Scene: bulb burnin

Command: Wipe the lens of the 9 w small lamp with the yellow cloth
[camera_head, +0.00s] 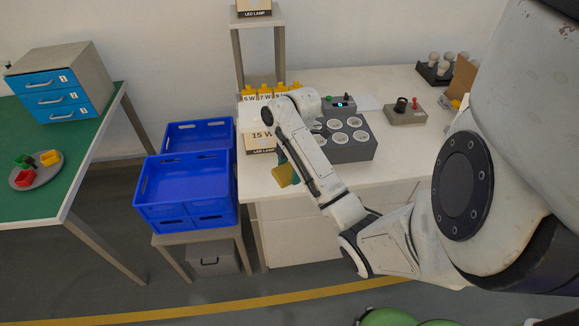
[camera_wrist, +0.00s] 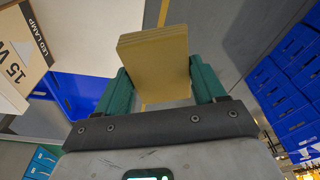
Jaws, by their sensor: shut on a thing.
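My gripper (camera_wrist: 160,88) has two teal fingers and is shut on the yellow cloth (camera_wrist: 153,50), a folded, layered pad. In the head view the cloth (camera_head: 283,175) hangs in the air just off the front left of the white table, beside the 15 W box. My arm partly hides this spot. I cannot tell which lamp is the 9 w small lamp. Several white bulbs (camera_head: 434,59) stand in a dark tray at the back right. Pale round tops show in a dark grey block (camera_head: 350,152) right of my gripper.
The 15 W box (camera_head: 262,142) stands at the table's left edge, with several yellow holders (camera_head: 264,91) behind it. Blue crates (camera_head: 187,190) stand to the left. The table's front right (camera_head: 400,160) is clear.

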